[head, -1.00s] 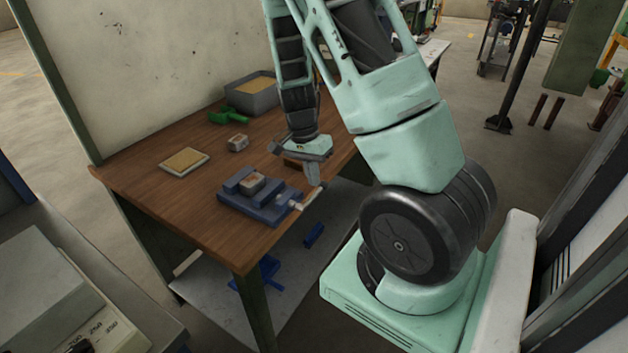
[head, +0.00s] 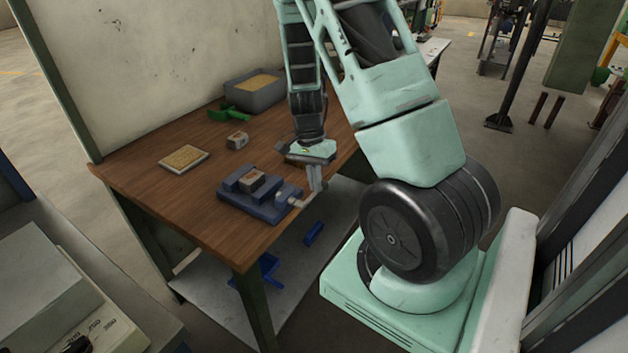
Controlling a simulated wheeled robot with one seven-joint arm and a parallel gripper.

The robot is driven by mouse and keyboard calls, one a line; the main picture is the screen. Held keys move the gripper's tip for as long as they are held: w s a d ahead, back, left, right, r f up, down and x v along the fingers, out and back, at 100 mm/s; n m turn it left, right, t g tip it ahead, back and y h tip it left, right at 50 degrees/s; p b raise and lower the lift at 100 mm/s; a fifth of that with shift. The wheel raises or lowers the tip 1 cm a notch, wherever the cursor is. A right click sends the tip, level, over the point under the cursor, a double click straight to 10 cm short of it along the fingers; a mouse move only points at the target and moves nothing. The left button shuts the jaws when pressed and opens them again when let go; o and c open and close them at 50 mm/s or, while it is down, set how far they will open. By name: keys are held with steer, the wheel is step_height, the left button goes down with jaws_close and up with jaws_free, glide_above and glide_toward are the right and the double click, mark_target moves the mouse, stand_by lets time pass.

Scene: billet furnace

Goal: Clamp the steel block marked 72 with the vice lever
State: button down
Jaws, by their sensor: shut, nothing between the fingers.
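The blue vice (head: 262,207) sits near the front right edge of the wooden bench. A small steel block (head: 252,180) with a reddish-brown top lies between its jaws; I cannot read its mark. The vice's lever (head: 308,202) sticks out at its right end, by the bench edge. My gripper (head: 318,188) points down at the right of the vice, with its shut fingers close to the lever. I cannot tell whether they touch it. A second steel block (head: 237,141) stands apart further back on the bench; its mark is unreadable too.
A tan board (head: 184,158) lies at the bench's left. A green tool (head: 232,115) and a grey bin (head: 256,92) with sand-coloured contents are at the back. Blue parts (head: 314,233) lie on the lower shelf. The bench front left is clear.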

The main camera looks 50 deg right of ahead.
mark_target(315, 195)
step_height(315, 195, down, 5)
steer(key=y+b, duration=0.1)
steer(key=y, duration=0.6)
steer(key=shift+d+f+n+g+y+b, duration=0.1)
steer(key=shift+d+n+g+y+b, duration=0.05)
steer(key=shift+n+g+y+b, duration=0.25)
steer(key=shift+f, duration=0.2)
steer(key=shift+a+f, duration=0.2)
